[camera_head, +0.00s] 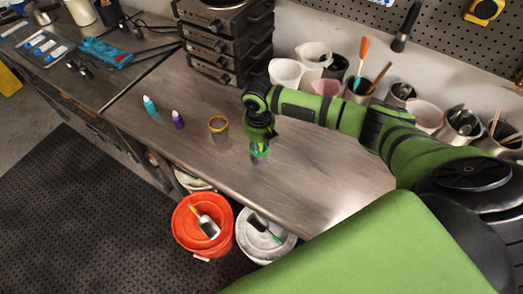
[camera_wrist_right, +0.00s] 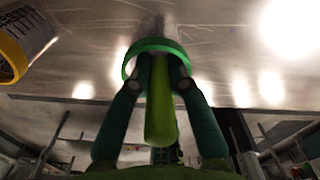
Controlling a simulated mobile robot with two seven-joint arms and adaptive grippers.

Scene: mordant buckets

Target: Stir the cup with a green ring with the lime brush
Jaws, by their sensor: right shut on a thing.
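My left gripper is not in view.
A cup with a yellow ring (camera_head: 218,126) stands close by on the left. A purple bottle (camera_head: 178,119) and a cyan bottle (camera_head: 150,106) stand farther left. Containers with tools line the wall. An orange bucket (camera_head: 187,235) and white bucket (camera_head: 262,240) sit below the bench edge.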

